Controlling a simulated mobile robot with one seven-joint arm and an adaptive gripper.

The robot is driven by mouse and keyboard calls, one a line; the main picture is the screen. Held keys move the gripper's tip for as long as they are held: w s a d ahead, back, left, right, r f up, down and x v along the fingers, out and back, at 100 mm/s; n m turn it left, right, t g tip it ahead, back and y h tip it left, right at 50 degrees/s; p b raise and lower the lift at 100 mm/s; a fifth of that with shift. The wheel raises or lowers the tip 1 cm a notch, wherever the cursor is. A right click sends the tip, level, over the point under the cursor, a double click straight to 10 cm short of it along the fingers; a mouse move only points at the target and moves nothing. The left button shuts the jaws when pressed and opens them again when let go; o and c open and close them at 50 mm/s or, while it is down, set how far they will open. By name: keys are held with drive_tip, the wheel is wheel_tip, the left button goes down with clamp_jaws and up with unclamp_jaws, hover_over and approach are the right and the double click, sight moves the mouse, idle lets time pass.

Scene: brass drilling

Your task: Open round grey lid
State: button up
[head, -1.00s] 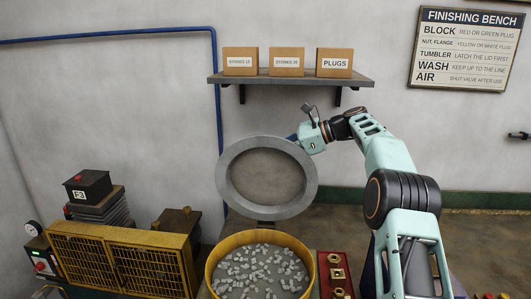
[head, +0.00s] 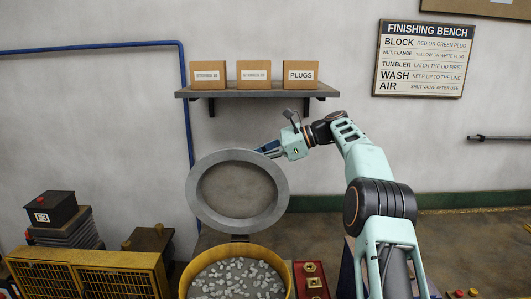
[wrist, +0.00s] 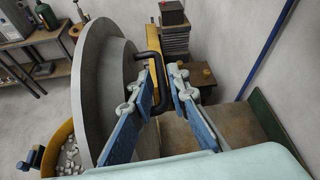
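The round grey lid (head: 272,215) stands raised, nearly upright, at the back of the yellow-rimmed tub (head: 186,283), which holds many small grey pieces. In the wrist view the lid (wrist: 92,90) fills the left-centre, and its black handle (wrist: 163,88) sticks out from its outer face. My gripper (head: 268,150) is at the lid's upper right edge in the head view. In the wrist view my gripper (wrist: 165,72) has its blue fingers apart. The handle lies between them, close to the left finger; contact cannot be told.
A yellow grille guard (head: 85,275) and a stacked black box (head: 50,210) stand at left. A shelf (head: 260,92) with three cartons is on the wall behind. A red tray (head: 312,282) with brass parts lies right of the tub. Open floor lies behind at right.

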drive_tip(key=v, duration=0.8)
drive_tip(key=shift+d, duration=0.15)
drive_tip(key=shift+r, duration=0.15)
